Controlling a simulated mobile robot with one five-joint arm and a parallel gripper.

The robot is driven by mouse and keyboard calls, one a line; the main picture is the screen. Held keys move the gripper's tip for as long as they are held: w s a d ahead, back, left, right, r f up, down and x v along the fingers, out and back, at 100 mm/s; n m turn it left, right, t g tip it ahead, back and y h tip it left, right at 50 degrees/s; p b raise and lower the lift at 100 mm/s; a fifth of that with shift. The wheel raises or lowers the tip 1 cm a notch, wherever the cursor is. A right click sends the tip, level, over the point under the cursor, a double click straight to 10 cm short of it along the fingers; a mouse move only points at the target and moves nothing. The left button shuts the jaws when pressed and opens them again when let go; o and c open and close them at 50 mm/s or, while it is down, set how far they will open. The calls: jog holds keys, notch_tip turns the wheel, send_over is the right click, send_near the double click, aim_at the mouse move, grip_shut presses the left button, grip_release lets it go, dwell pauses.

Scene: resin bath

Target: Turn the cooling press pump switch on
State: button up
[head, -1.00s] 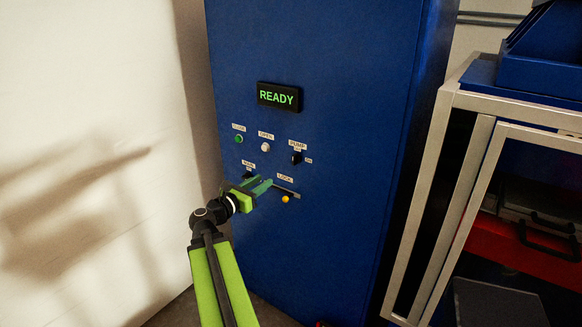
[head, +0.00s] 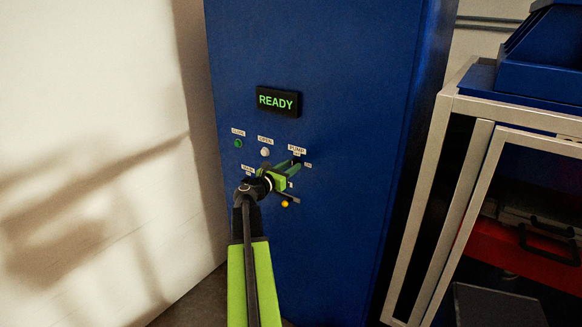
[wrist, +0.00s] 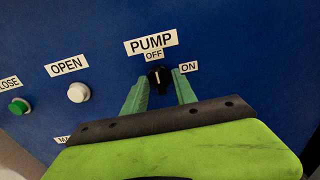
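The black pump knob (wrist: 159,77) is on the blue press panel (wrist: 225,55), below the PUMP label (wrist: 151,41). Its white mark points up at the OFF label (wrist: 153,56); the ON label (wrist: 189,67) is to its right. My gripper (wrist: 161,88) is open, with one green finger on each side of the knob's lower part. I cannot tell whether the fingers touch it. In the head view my gripper (head: 293,167) is at the pump switch and largely hides the knob.
The display (head: 278,101) reads READY in green. Left of the pump are the green CLOSE button (head: 238,143) and white OPEN button (head: 265,152). A yellow lamp (head: 284,204) sits below my gripper. A metal frame (head: 425,210) stands to the right.

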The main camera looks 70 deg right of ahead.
jog(key=shift+d, duration=0.1)
grip_shut()
jog(key=shift+s+d+f, duration=0.1)
dwell(0.4)
